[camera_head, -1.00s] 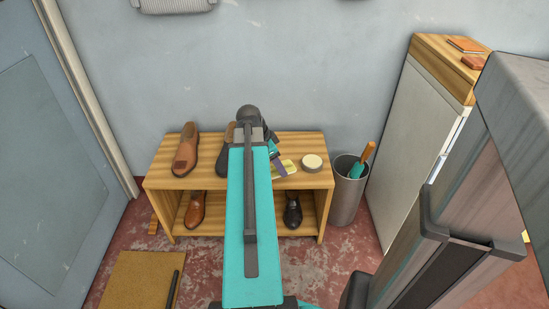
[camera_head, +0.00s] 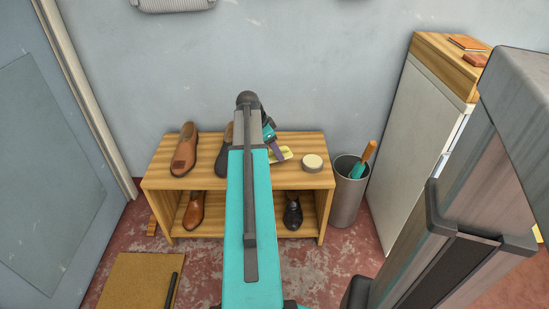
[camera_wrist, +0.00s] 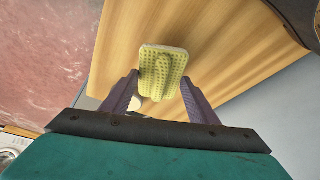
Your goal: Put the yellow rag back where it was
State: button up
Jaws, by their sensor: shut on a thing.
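The yellow rag (camera_wrist: 163,68), dimpled with a raised fold in its middle, is between the purple fingers of my gripper (camera_wrist: 159,82) in the wrist view. My gripper is shut on it. In the head view the rag (camera_head: 286,153) shows as a small yellow patch beside my gripper (camera_head: 277,151), over the top of the wooden shoe rack (camera_head: 237,183). My arm hides part of the rack top. I cannot tell whether the rag touches the wood.
A round tin (camera_head: 313,163) stands on the rack right of the rag. A brown shoe (camera_head: 184,150) and a dark shoe (camera_head: 225,154) stand left. More shoes are on the lower shelf. A grey bin (camera_head: 345,195) and a white cabinet (camera_head: 415,150) stand to the right.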

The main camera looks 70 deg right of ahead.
jog(key=shift+f, duration=0.1)
jog(key=shift+f+b, duration=0.75)
jog(key=shift+f, duration=0.9)
jog(key=shift+f, duration=0.15)
jog(key=o, duration=0.9)
jog(key=shift+o, duration=0.2)
jog(key=p+v, duration=0.3)
jog(key=v, duration=0.9)
jog(key=shift+s, duration=0.1)
